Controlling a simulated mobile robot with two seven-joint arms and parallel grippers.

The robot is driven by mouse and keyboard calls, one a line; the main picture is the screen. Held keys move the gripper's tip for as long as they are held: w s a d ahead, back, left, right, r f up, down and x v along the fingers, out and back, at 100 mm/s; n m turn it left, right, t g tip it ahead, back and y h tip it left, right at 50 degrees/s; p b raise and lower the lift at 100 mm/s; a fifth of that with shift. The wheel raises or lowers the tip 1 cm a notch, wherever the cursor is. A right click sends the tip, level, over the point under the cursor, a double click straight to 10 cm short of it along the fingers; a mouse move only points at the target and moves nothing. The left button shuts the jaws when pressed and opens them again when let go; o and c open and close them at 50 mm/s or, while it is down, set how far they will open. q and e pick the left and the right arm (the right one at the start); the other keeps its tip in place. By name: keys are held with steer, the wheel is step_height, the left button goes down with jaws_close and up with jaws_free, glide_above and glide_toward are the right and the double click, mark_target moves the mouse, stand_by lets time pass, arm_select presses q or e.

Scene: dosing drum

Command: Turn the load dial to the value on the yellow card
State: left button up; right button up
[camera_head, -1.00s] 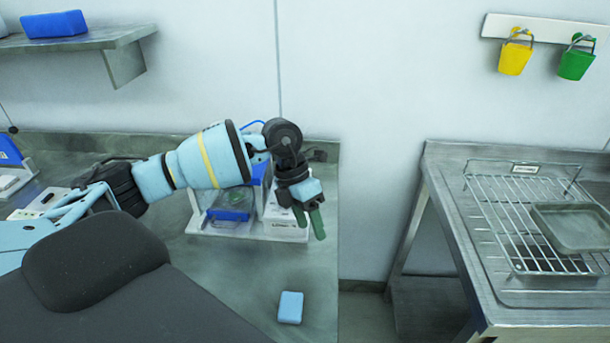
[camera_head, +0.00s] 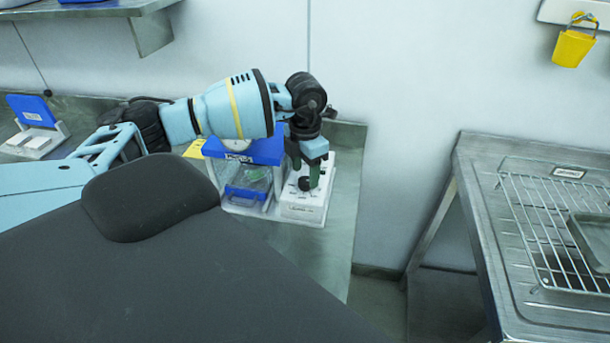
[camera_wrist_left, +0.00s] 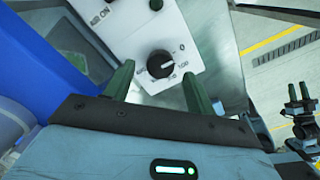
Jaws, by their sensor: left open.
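The load dial is a black round knob (camera_wrist_left: 160,64) on the white control box (camera_head: 303,208), with printed numbers around it. In the left wrist view its white pointer mark faces right, roughly toward the 100. My left gripper (camera_head: 307,176) is over the box, with its green fingers open and pointing down at the knob. In the left wrist view the fingertips (camera_wrist_left: 155,78) stand on either side of the knob's near side; I cannot tell whether they touch it. A yellow patch (camera_head: 194,149), perhaps the yellow card, shows partly behind my left arm; no value is readable.
A blue-and-white device (camera_head: 247,182) stands directly left of the control box. A steel table (camera_head: 482,215) with a wire rack (camera_head: 540,225) is at the right, across a floor gap. In the left wrist view, a dark arm part (camera_wrist_left: 300,105), probably my right gripper, shows at the right.

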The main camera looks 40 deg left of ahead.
arm_select(q)
steer(key=shift+f, duration=1.1)
steer(key=c, duration=1)
